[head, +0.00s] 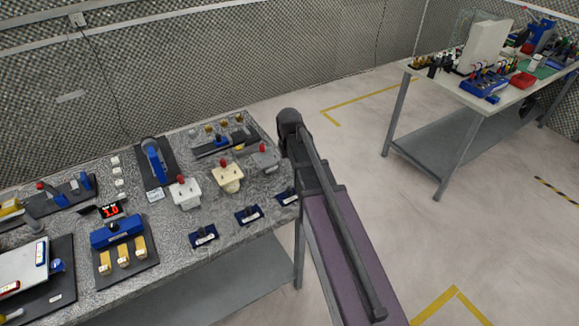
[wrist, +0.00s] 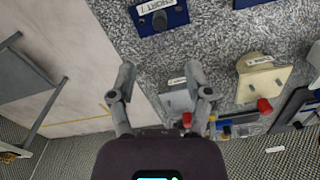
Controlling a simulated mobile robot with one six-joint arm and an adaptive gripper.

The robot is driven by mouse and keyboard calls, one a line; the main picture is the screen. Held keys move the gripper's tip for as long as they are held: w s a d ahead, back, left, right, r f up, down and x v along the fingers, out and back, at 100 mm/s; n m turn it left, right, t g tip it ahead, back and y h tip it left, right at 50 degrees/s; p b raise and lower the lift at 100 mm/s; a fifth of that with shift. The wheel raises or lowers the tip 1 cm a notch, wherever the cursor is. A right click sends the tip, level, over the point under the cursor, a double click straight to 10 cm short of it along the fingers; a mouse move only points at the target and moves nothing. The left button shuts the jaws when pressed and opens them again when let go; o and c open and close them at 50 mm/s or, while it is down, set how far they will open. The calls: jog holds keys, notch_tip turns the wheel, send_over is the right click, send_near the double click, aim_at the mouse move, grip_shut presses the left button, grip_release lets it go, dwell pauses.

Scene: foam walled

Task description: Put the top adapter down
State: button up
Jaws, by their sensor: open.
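Three block-shaped pieces with red knobs stand in a slanting row on the speckled bench: a white one (head: 186,194), a cream one (head: 227,179) and a grey one (head: 266,160). I cannot tell for certain which piece is the top adapter; the grey one is farthest back. In the wrist view my gripper (wrist: 163,92) is open, with its two fingers apart and nothing held between them. The grey block (wrist: 176,102) shows beyond the fingers, close to the right one in the picture. The cream block (wrist: 262,84) is farther right. In the head view my arm hides the fingertips.
Labelled blue plates (head: 204,236) lie along the bench's front edge. A blue-handled device (head: 153,160) and a rack of small parts (head: 222,142) stand behind the blocks. A blue unit with yellow blocks (head: 118,232) is at left. Another table (head: 500,95) stands far right across open floor.

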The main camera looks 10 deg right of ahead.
jog(key=s, duration=1.5)
jog(key=shift+s+m, duration=0.3)
jog(key=shift+s, duration=0.05)
